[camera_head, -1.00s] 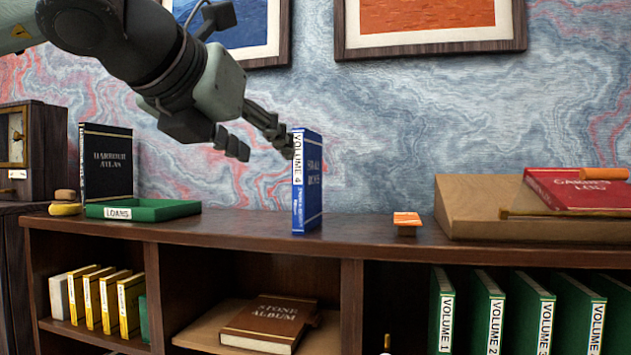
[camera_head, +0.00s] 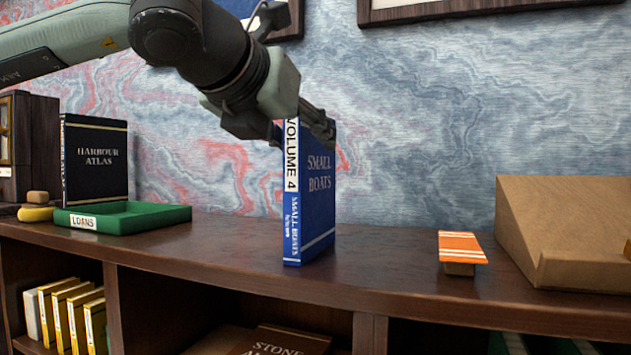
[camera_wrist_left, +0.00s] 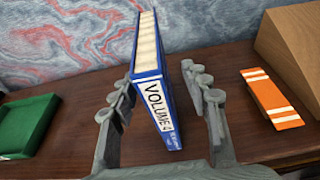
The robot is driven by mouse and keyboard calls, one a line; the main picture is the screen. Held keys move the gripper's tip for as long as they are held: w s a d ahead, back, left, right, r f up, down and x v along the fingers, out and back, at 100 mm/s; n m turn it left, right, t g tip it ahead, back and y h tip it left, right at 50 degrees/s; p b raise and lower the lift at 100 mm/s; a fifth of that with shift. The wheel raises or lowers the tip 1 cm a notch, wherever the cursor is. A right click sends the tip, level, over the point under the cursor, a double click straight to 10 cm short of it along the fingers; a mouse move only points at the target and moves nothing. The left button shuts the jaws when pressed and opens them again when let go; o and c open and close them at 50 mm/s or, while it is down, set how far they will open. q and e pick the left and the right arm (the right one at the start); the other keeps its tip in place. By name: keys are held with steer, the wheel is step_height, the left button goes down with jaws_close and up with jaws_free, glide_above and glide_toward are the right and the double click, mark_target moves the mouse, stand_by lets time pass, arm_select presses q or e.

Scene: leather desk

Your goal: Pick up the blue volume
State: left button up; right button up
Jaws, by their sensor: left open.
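The blue volume (camera_head: 310,195), labelled "VOLUME 4" and "SMALL BOATS", stands upright on the wooden shelf top, its spine towards me. My left gripper (camera_head: 305,122) is at the upper part of the book, coming in from the upper left. In the left wrist view the open fingers (camera_wrist_left: 160,100) are on either side of the book (camera_wrist_left: 152,95), with a gap visible on each side. The gripper hides part of the book's top in the head view. My right gripper is not in view.
To the left are the green LOANS tray (camera_head: 165,217) and the black Harbour Atlas (camera_head: 96,160). The shelf top (camera_head: 385,260) is clear around the book.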

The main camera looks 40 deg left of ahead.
arm_select(q)
steer(key=x, duration=0.1)
steer(key=p+x, duration=0.1)
steer(key=x, duration=0.3)
steer(key=shift+w+a+r+p, duration=0.1)
steer(key=shift+w+a+p, duration=0.05)
steer(key=shift+a+p, duration=0.2)
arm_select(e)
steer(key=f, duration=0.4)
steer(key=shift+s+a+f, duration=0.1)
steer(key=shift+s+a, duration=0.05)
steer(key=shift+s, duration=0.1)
arm_select(q)
steer(key=shift+c, duration=0.3)
jaws_close()
steer(key=shift+r, duration=0.1)
